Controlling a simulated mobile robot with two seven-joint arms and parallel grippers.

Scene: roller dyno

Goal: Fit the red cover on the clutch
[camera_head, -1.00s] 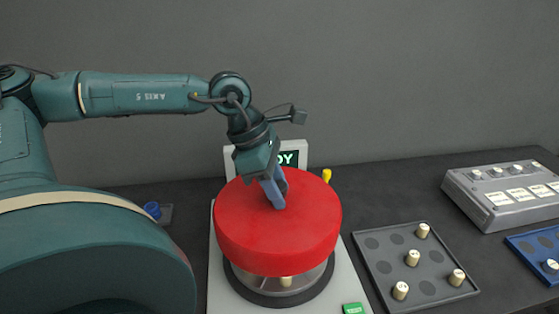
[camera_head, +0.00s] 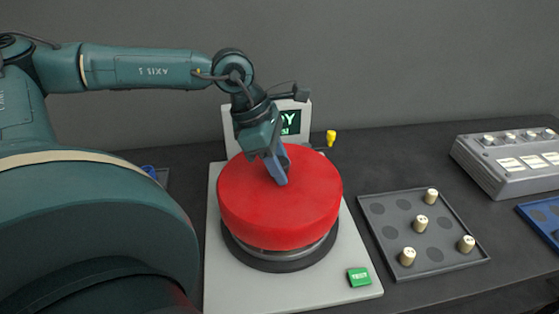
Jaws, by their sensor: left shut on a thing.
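The red cover (camera_head: 280,205) is a wide round cap, roughly level, over the clutch (camera_head: 280,250). Only the clutch's lower metal band and dark base ring show beneath the cover. A thin strip of the band is visible, and I cannot tell whether the cover is fully seated. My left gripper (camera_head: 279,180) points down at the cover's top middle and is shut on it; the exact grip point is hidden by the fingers. My right gripper is not in view.
The clutch stands on a pale plate (camera_head: 230,285) with a green TEST button (camera_head: 359,277) and a display (camera_head: 290,122) behind. A yellow knob (camera_head: 331,138) is at the back. Right are a grey tray (camera_head: 380,215) with several cream pegs and a grey console (camera_head: 500,170).

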